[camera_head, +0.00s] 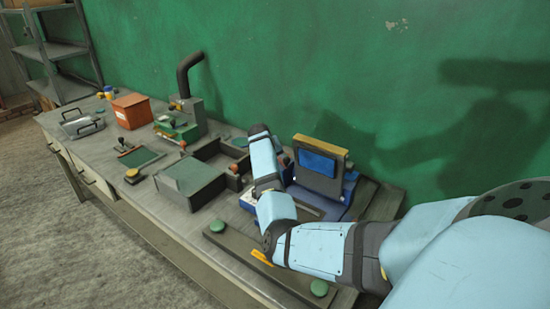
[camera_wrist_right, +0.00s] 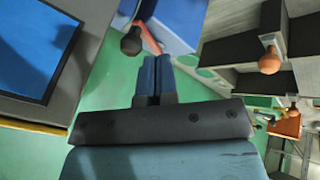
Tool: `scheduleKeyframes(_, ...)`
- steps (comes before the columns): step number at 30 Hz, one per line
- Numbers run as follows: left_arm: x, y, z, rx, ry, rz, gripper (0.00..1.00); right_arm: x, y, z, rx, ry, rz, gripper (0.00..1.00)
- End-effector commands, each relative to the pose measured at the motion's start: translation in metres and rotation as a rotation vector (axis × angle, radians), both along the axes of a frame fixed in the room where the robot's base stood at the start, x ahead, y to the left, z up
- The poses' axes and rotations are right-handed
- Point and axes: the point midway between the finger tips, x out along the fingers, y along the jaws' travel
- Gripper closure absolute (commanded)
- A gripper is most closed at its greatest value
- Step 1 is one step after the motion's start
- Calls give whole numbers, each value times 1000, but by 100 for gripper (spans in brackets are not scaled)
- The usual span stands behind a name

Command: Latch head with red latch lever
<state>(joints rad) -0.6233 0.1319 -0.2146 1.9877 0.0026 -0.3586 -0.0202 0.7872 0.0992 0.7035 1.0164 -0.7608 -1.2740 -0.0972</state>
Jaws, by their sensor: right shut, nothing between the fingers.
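The head (camera_head: 318,184) is a grey plate with a blue panel and an orange top edge. It stands tilted up over a blue base (camera_head: 330,208) at the right of the bench. In the right wrist view the head (camera_wrist_right: 72,75) fills the upper left. The red latch lever (camera_wrist_right: 149,38) with its dark knob (camera_wrist_right: 131,41) shows beside a blue block (camera_wrist_right: 180,22), just beyond my fingertips. I cannot make the lever out clearly in the head view. My right gripper (camera_wrist_right: 153,68) is shut and empty, apart from the knob; my arm hides much of this area in the head view.
The bench (camera_head: 140,145) runs along a green wall. Grey boxes (camera_head: 188,182) with orange knobs, a green machine with a black pipe (camera_head: 188,75), an orange bin (camera_head: 131,110) and a wire-handled tray (camera_head: 82,125) stand to the left. Green buttons (camera_head: 217,226) lie near the front edge.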

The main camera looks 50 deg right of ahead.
Motion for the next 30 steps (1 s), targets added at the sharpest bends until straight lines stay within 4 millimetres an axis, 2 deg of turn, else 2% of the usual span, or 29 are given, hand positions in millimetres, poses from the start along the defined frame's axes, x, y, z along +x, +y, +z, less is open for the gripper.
scheduleKeyframes(6,-2,0,-15,1,10,-3,100,-12,24,43,-5,-8,-1,100)
scheduleKeyframes(12,-3,-6,-18,-9,12,-5,100,-19,38,70,-3,-6,0,100)
scheduleKeyframes(18,-1,-5,-17,-6,8,-5,100,-22,42,78,-2,-5,1,100)
scheduleKeyframes(30,1,-4,-16,-4,4,-6,100,-22,42,79,-2,-5,0,100)
